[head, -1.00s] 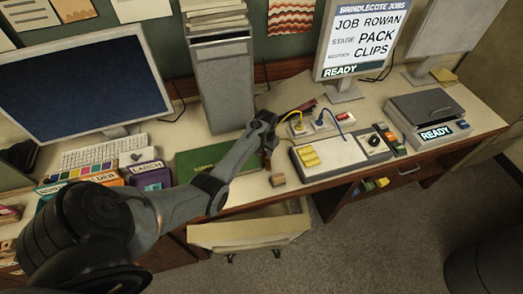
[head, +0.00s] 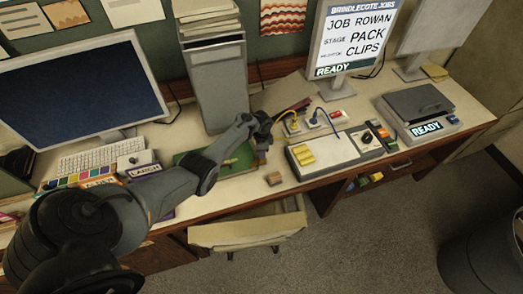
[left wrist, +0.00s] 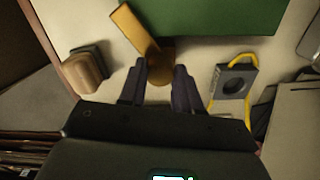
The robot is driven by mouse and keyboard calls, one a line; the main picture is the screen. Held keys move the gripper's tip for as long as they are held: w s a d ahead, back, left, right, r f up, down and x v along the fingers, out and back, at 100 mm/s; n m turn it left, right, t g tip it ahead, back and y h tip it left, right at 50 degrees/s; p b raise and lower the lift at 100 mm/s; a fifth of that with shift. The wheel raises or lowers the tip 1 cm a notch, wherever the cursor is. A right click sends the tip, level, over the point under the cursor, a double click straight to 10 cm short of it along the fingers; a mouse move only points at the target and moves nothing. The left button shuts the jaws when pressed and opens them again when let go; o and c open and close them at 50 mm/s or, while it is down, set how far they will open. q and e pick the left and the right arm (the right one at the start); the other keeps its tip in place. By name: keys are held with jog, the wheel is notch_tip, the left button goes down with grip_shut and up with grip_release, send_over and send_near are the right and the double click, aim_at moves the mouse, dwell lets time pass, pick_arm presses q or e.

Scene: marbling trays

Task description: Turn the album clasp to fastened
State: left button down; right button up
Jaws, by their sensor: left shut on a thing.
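The green album (head: 188,158) lies on the desk, partly hidden by my left arm in the head view. Its green cover (left wrist: 215,15) fills the top of the left wrist view. A brass clasp bar (left wrist: 133,27) lies slanted beside the cover, with a round brass part at its lower end. My left gripper (left wrist: 160,72) is shut on that round part, a finger at each side. In the head view the left gripper (head: 263,136) is by the album's right end, and the clasp is hard to make out there. My right gripper is not in view.
A small wooden block (head: 273,178) stands near the desk's front edge. A grey ring fixture (left wrist: 233,80) with a yellow cable is right of the gripper. A white console (head: 335,150) stands further right. A drawer (head: 250,232) is open below.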

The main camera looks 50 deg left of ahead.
pick_arm(q)
jog(key=m, duration=0.2)
jog(key=shift+m, duration=0.4)
jog(key=shift+m+b, duration=0.45)
jog(key=shift+m, duration=1.35)
jog(key=c, duration=0.8)
grip_release()
